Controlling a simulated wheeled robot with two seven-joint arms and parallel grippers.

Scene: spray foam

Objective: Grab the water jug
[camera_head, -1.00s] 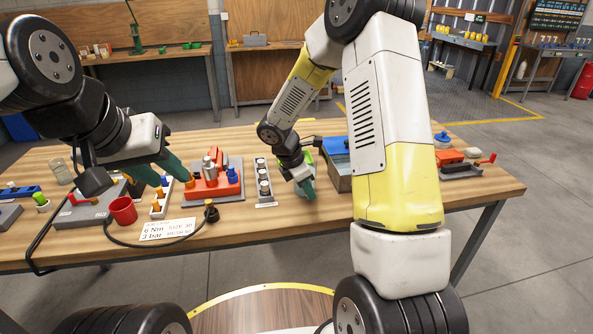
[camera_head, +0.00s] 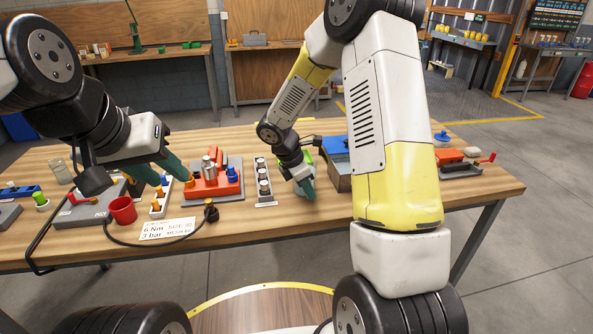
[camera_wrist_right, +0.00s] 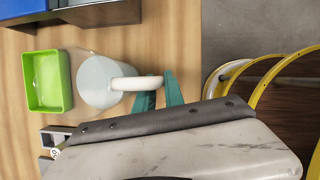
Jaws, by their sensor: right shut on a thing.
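The water jug is a white round vessel (camera_wrist_right: 97,84) in the right wrist view, with a loop handle pointing right. My right gripper (camera_wrist_right: 160,92) has its teal fingers at the outer end of that handle and is shut on it. In the head view my right gripper (camera_head: 308,188) is low over the table, right of the middle; the jug cannot be made out there. My left gripper (camera_head: 162,172) is empty, its teal fingers apart, above the small parts at the left of the table.
A green bin (camera_wrist_right: 48,82) stands beside the jug, near a blue-and-grey box (camera_wrist_right: 100,14). A grey rack (camera_head: 264,182) and a red fixture (camera_head: 215,186) are left of my right gripper. A red cup (camera_head: 123,210) and a cable lie near the front left edge.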

